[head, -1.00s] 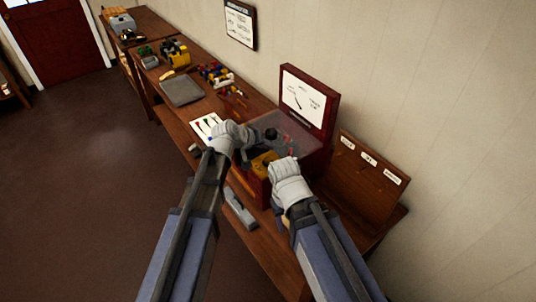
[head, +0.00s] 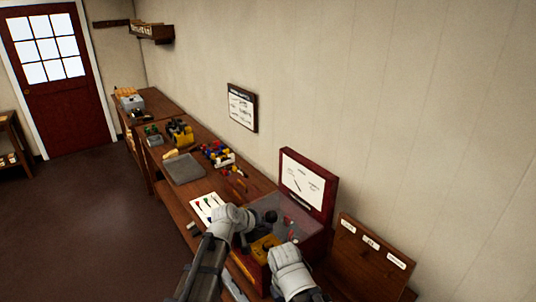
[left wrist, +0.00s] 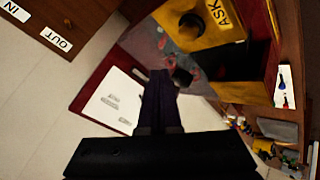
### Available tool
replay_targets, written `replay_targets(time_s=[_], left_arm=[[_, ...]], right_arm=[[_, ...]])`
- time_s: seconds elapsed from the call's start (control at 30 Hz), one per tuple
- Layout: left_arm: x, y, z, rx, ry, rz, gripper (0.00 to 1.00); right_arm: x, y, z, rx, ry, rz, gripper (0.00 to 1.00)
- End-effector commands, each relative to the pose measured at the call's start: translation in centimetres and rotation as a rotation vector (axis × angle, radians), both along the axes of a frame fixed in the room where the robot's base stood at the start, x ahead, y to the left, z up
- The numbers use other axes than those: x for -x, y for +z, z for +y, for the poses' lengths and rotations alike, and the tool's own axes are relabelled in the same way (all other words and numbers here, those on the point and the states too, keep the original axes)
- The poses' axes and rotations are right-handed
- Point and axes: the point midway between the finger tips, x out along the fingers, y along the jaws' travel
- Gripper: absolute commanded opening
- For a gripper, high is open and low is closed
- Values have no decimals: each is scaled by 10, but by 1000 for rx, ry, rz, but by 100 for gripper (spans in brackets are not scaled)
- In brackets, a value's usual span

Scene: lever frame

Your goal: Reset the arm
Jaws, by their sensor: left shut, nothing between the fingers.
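The lever frame is a dark red box (head: 254,272) with a clear top and a raised lid (head: 309,186) bearing a white chart. A yellow plate (head: 262,246) sits inside it; in the left wrist view the yellow plate (left wrist: 222,40) reads "ASK" and carries a dark knob (left wrist: 190,25). A black knob (head: 271,216) shows in the box in the head view. My left gripper (head: 248,218) is at the box's left side; its dark fingers (left wrist: 158,82) are shut and empty, near a dark rounded part (left wrist: 182,77). My right gripper (head: 284,250) is over the near side; its fingertips are hidden.
A wooden rack (head: 370,252) with white labels stands right of the box, against the wall. A card with coloured drawings (head: 207,207), a grey tray (head: 184,168) and several small coloured parts (head: 218,155) lie farther along the bench. Open floor (head: 80,220) is at left.

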Motion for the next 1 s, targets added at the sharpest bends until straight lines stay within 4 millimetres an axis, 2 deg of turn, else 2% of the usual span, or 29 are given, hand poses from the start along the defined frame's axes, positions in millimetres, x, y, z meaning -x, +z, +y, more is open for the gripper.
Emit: replay_targets(time_s=[0.13,0.27,0.4,0.5,0.6,0.7,1.0], left_arm=[[51,-50,-8,-115,-91,85,0],[119,-106,-4,-294,-200,215,0],[185,-150,16,-491,-283,352,0],[221,-168,33,-608,-315,430,0],[243,-176,46,-687,-330,487,0],[254,-178,53,-730,-335,515,0],[255,-176,54,-742,-335,523,0]], right_arm=[[0,-30,0,1,3,0,50],[0,-61,0,2,6,0,50],[0,-89,0,2,10,0,50],[0,-103,0,3,13,0,50],[0,-111,0,2,14,1,50],[0,-114,0,2,15,1,50],[0,-112,0,2,15,1,50]])
